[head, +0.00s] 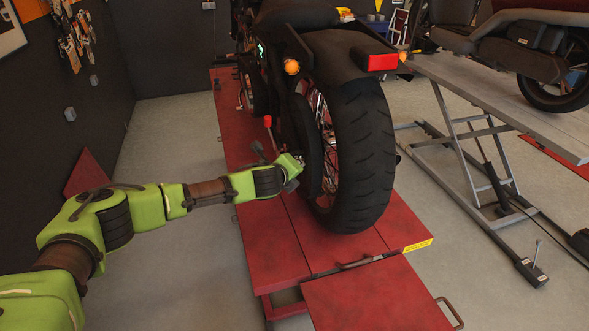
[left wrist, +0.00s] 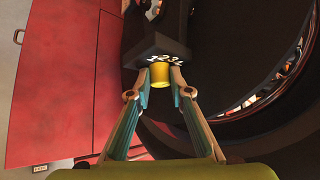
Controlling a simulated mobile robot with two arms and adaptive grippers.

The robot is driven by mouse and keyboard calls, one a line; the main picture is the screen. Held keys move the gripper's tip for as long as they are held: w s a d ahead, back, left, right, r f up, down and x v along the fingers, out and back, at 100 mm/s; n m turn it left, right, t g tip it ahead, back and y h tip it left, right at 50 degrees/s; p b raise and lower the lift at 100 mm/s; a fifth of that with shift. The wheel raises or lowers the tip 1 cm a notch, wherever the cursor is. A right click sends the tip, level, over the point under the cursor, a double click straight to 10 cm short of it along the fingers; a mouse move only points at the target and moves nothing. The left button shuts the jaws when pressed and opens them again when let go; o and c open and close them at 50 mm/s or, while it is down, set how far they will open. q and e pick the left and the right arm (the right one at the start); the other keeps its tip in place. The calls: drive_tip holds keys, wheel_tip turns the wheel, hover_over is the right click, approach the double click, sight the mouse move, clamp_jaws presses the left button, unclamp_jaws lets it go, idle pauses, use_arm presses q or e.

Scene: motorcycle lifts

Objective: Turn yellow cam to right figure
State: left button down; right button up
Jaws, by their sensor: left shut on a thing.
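The yellow cam (left wrist: 160,73) shows in the left wrist view as a short yellow cylinder below a dark block. White figures (left wrist: 166,57) mark the block's edge just above the cam; they are too small to read. My left gripper (left wrist: 160,80) has its two fingers on either side of the cam and is shut on it. In the head view my left gripper (head: 290,168) reaches to the left side of the motorcycle's rear wheel, and the cam is hidden there. My right gripper is not in view.
The motorcycle's rear tyre (head: 362,150) stands close to the right of my left gripper. The red lift (head: 265,245) is under it. A grey lift (head: 480,90) carries another motorcycle at the right. The floor at the left (head: 180,150) is clear.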

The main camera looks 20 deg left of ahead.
use_arm(q)
drive_tip(key=shift+f, duration=0.1)
drive_tip(key=c, duration=1.8)
unclamp_jaws()
drive_tip(key=shift+c, duration=0.2)
drive_tip(key=v, duration=0.8)
drive_tip(key=shift+a, duration=0.1)
